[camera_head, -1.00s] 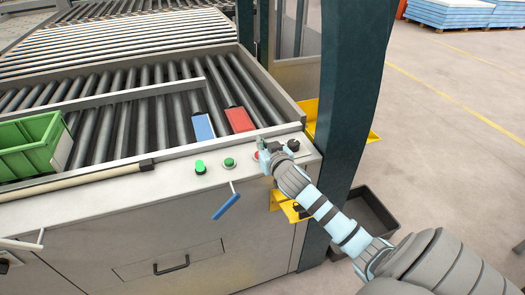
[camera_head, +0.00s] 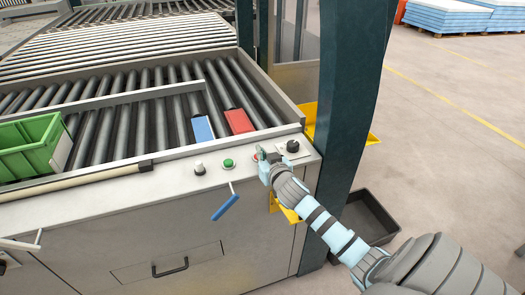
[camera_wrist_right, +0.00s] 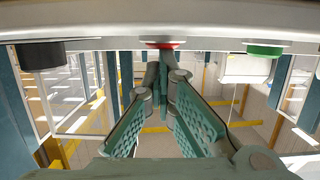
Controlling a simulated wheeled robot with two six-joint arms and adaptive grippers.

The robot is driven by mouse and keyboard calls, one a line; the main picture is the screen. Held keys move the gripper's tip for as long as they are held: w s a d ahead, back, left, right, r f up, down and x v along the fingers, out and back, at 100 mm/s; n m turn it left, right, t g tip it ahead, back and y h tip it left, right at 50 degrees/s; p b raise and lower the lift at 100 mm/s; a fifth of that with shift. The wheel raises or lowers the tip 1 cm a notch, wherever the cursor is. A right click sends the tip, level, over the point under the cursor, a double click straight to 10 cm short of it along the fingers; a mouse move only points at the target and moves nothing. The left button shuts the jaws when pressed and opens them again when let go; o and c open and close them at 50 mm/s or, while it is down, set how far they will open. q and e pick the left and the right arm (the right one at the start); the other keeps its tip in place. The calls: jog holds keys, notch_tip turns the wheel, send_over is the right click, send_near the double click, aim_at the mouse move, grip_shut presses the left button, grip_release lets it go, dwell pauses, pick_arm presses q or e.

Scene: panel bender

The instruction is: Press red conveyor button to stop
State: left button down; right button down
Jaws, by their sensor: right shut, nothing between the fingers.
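The red button (camera_head: 255,157) is on the conveyor's front panel, partly hidden by my right gripper (camera_head: 262,155). In the right wrist view, the red button (camera_wrist_right: 163,45) is directly ahead of the shut, empty fingertips (camera_wrist_right: 161,62). The fingertips are at the button; I cannot tell whether they touch it. A green button (camera_head: 228,163) is to its left, also visible in the wrist view (camera_wrist_right: 264,50). Left of that is a pale, unlit indicator lamp (camera_head: 199,168). My left gripper is not in view.
A black knob (camera_head: 293,146) is right of the red button. A blue box (camera_head: 202,129), a red box (camera_head: 239,121) and a green bin (camera_head: 28,146) rest on the rollers. A dark post (camera_head: 345,90) stands close to my right arm. A blue-handled lever (camera_head: 225,207) hangs in front.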

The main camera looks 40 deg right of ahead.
jog(key=r+p, duration=0.4)
jog(key=p, duration=0.1)
jog(key=shift+s+r, duration=0.2)
jog(key=shift+s, duration=0.2)
jog(key=v, duration=0.9)
jog(key=shift+a, duration=0.2)
jog(key=s+a+f+n+g+y, duration=0.2)
jog(key=s+a+f+g, duration=0.3)
jog(key=s+a+f, duration=0.45)
jog(key=s+a+f+n+g+y, duration=0.2)
jog(key=s+a+f+g, duration=0.3)
jog(key=s, duration=0.8)
notch_tip(320, 180, down, 20)
jog(key=s+d+g, duration=0.2)
jog(key=s+d, duration=0.1)
jog(key=s+f+g, duration=0.1)
jog(key=s+f, duration=1.2)
jog(key=s, duration=0.1)
jog(key=shift+f, duration=0.2)
